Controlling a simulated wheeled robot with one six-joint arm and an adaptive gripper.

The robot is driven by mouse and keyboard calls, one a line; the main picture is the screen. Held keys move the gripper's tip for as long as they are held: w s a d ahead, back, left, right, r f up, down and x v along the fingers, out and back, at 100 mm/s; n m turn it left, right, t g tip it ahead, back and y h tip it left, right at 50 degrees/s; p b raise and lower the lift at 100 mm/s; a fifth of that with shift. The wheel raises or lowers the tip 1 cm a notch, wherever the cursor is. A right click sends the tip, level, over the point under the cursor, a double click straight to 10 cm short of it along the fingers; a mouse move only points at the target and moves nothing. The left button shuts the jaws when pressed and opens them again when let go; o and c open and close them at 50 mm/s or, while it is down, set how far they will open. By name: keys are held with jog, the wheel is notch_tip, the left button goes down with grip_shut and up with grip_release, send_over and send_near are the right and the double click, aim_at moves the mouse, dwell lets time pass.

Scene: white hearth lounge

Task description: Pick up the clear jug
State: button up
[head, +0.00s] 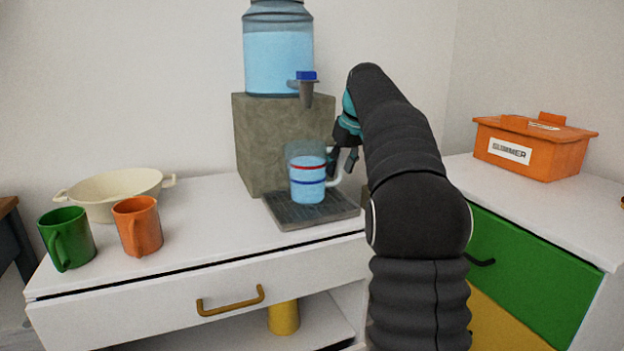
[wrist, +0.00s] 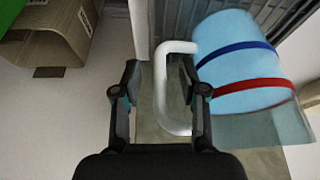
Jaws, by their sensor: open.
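The clear jug (head: 306,175) holds blue water and has a red band, a blue band and a white handle. It stands upright on a dark drip tray (head: 301,216) below the dispenser's tap. My gripper (head: 345,160) is beside the jug's right side at the handle, partly hidden by my arm. In the wrist view my gripper (wrist: 163,95) is open, and the white handle (wrist: 178,85) lies between its two fingers. The jug's body (wrist: 243,65) is to the right, beyond the right finger. I cannot tell whether a finger touches the handle.
A water dispenser (head: 278,60) with a blue-topped tap (head: 306,88) sits on a stone block (head: 258,140) behind the jug. A green mug (head: 67,238), an orange mug (head: 138,225) and a cream bowl (head: 112,192) stand left. An orange box (head: 533,147) is right.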

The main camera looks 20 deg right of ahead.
jog(key=shift+w+f, duration=0.15)
jog(key=shift+f, duration=0.25)
grip_shut()
jog(key=shift+r, duration=0.2)
